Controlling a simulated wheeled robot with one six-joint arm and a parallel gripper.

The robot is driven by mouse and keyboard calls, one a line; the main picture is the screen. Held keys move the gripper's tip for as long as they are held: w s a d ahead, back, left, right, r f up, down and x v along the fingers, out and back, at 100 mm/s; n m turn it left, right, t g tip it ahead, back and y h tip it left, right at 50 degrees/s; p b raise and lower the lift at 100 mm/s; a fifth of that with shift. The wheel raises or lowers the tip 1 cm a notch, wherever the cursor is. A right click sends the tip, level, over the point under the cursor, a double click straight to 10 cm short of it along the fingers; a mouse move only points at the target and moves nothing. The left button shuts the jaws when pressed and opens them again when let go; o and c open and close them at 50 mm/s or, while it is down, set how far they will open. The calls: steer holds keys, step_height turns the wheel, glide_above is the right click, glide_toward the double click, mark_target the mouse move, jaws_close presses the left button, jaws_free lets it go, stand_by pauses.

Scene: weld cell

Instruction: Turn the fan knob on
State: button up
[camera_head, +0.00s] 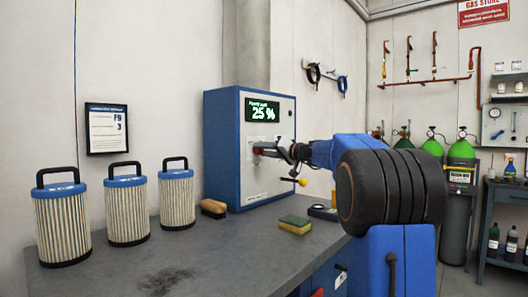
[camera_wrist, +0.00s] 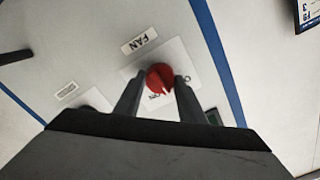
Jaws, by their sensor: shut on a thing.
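The fan knob (camera_wrist: 160,78) is red and round, on a pale plate under a "FAN" label (camera_wrist: 140,40) in the wrist view. My gripper (camera_wrist: 155,82) has one finger on each side of the knob and is shut on it. The knob's pointer slot is partly visible, with lettering beside it partly covered by the fingers. In the head view my gripper (camera_head: 268,150) reaches the front of the blue and white control box (camera_head: 222,150). The box's green display (camera_head: 262,110) reads 25 %. The knob is mostly hidden there.
Several things stand on the grey bench (camera_head: 200,255): filter cartridges with blue tops (camera_head: 128,212), a brush (camera_head: 213,208) and a yellow-green sponge (camera_head: 294,224). A yellow-ended lever (camera_head: 302,182) juts out below my gripper.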

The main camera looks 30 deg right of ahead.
steer(key=m, duration=0.5)
steer(key=shift+m, duration=2.5)
steer(key=shift+f, duration=0.1)
steer(key=o, duration=1)
steer(key=shift+d, duration=0.1)
steer(key=shift+o, duration=0.2)
steer(key=shift+s, duration=0.1)
steer(key=v, duration=1.7)
steer(key=shift+s, duration=0.15)
